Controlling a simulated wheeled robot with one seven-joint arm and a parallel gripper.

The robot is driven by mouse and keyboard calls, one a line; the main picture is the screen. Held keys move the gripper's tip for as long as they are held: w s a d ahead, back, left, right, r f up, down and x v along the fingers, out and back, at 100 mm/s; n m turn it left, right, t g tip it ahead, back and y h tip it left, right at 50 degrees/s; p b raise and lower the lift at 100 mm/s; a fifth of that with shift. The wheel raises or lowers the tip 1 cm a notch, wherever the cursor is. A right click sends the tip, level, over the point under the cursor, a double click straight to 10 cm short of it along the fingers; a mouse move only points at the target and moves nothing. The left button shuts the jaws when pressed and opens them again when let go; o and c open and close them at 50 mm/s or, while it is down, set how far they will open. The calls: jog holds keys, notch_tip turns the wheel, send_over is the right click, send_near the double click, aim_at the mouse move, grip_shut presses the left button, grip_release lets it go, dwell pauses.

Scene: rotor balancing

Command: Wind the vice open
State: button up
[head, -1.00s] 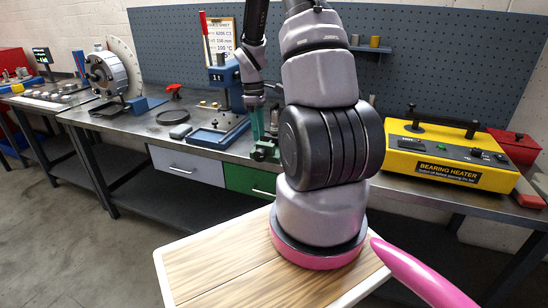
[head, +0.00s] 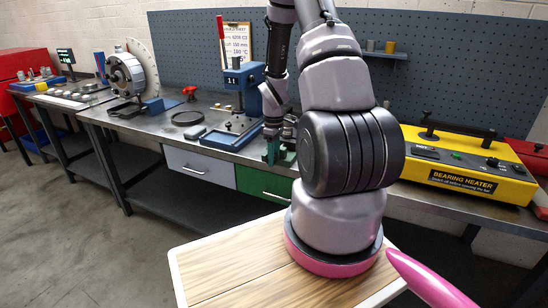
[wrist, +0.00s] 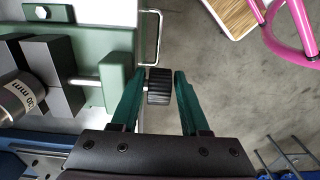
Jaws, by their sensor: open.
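The vice (wrist: 112,85) is green and stands at the bench edge. In the wrist view its grey jaws (wrist: 62,75) are at the left, with a metal cylinder (wrist: 20,97) marked in mm against them. A black ribbed knob (wrist: 158,86) sticks out from the vice's right end. My gripper (wrist: 160,76) has dark green fingers, open on either side of the knob. The left finger is very close to the knob; I cannot tell if it touches. A gap shows at the right finger. In the head view my gripper (head: 271,150) is at the bench's front edge and the vice is mostly hidden.
A blue press (head: 244,85) stands left of my gripper. The yellow bearing heater (head: 468,165) is at the right. A green drawer (head: 262,184) with a handle lies below the vice. A wood-topped surface (head: 235,265) is in front, with open floor to the left.

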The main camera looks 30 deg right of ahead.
jog(key=shift+f, duration=0.1)
grip_shut()
jog(key=shift+w+a+g+h, duration=0.1)
jog(key=shift+g+h, duration=0.2)
jog(key=shift+w+g+h, duration=0.1)
jog(key=shift+g+h, duration=0.2)
jog(key=shift+g, duration=0.2)
jog(key=g+h, duration=0.2)
jog(key=g, duration=0.1)
jog(key=shift+w+a+h, duration=0.15)
jog(key=shift+w+h, duration=0.05)
jog(key=shift+h, duration=0.2)
jog(key=g+h, duration=0.1)
jog(key=g, duration=0.1)
jog(key=g+h, duration=0.1)
jog(key=g, duration=0.1)
jog(key=shift+w+a+h, duration=0.15)
jog(key=shift+w+h, duration=0.05)
jog(key=shift+h, duration=0.1)
jog(key=shift+w+a+g+h, duration=0.1)
jog(key=shift+a+g+h, duration=0.05)
jog(key=shift+g+h, duration=1.05)
